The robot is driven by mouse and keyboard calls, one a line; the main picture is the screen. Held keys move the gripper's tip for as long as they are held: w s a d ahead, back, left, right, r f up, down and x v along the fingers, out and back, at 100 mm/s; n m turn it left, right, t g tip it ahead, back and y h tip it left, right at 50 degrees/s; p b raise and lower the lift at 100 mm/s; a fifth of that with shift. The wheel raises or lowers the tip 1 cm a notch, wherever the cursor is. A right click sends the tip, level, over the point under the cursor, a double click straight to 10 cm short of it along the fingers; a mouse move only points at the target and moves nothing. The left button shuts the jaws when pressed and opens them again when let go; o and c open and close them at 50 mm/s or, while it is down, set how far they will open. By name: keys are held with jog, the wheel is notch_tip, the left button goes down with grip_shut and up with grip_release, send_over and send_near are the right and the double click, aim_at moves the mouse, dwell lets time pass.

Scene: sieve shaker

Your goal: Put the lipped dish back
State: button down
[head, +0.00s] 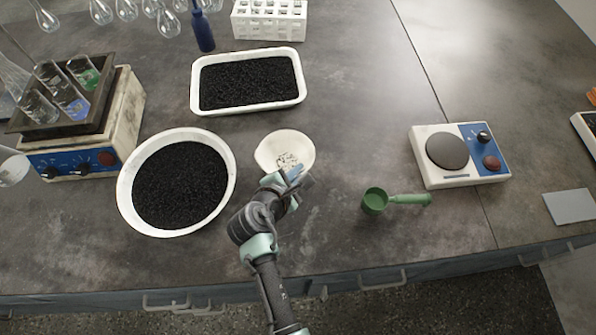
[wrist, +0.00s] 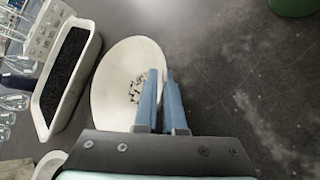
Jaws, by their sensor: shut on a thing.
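The lipped dish (head: 270,149) is a small cream-white round bowl right of the large round basin in the head view. A few pale and dark bits lie inside it. It also shows in the wrist view (wrist: 113,70), left of and between the fingers. My gripper (head: 294,174) is at the dish's near right rim, with its blue fingers shut on that rim. In the wrist view the two fingers (wrist: 162,75) are close together, one over the dish's inside and one outside. I cannot tell whether the dish touches the table.
A white basin of black grains (head: 125,190) stands close left of the dish. A white tray of black grains (head: 197,100) lies behind. A green scoop (head: 375,201) and a hotplate (head: 447,152) are to the right. The table between dish and scoop is clear.

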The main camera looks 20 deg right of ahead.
jog(key=shift+f, duration=0.15)
jog(key=c, duration=1)
grip_release()
